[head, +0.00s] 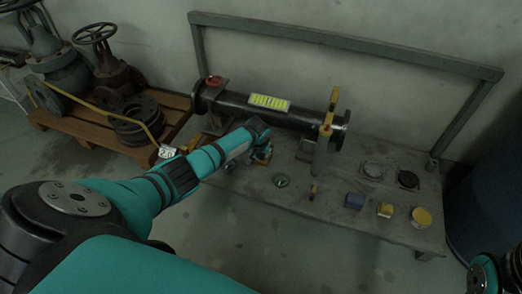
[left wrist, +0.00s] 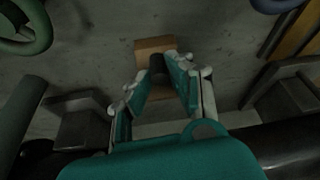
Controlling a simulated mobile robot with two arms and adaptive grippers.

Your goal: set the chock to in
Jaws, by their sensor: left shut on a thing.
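The chock appears to be a light wooden block with a dark upright grip (left wrist: 157,63). In the left wrist view its wood (left wrist: 154,45) shows beyond and beside my fingers. My left gripper (left wrist: 166,72) is shut on the dark grip, with the block below the fingertips. In the head view my left gripper (head: 262,146) is low at the front of the black pipe (head: 290,113), and a little of the chock's wood (head: 263,159) shows under it. My fingers hide part of the chock, and I cannot tell whether it touches the bench. My right gripper is out of view.
A yellow-and-green bar (head: 325,130) stands before the pipe. Valves sit on a pallet (head: 85,135) at left. A dark blue barrel (head: 490,205) stands right.

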